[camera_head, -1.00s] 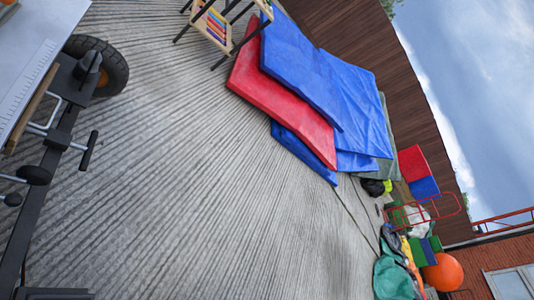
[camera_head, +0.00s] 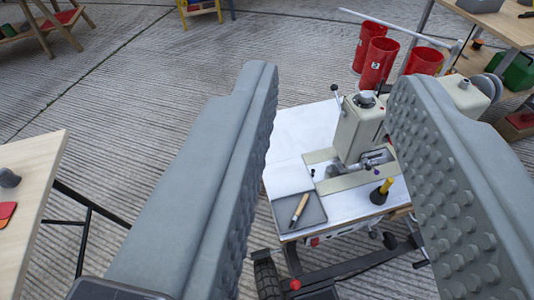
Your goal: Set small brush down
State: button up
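My gripper (camera_head: 328,82) is open, with its two grey studded fingers wide apart and nothing between them. What looks like the small brush (camera_head: 299,208), with a light wooden handle and a dark end, lies in a shallow grey tray (camera_head: 313,217). The tray sits on the near left corner of a white-topped cart (camera_head: 290,155). The brush is seen beyond and below the fingers, apart from them.
A beige sewing-type machine (camera_head: 357,130) stands on the cart, with a yellow-and-black tool (camera_head: 382,190) near it. Red buckets (camera_head: 378,62) stand behind. A wooden table (camera_head: 30,175) is at left, another (camera_head: 500,25) at upper right. Concrete floor between is open.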

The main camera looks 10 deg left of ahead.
jog(key=shift+t, duration=0.7)
jog(key=s+r, duration=0.2)
jog(key=s, duration=0.1)
jog(key=s+r, duration=0.1)
jog(key=shift+s, duration=0.25)
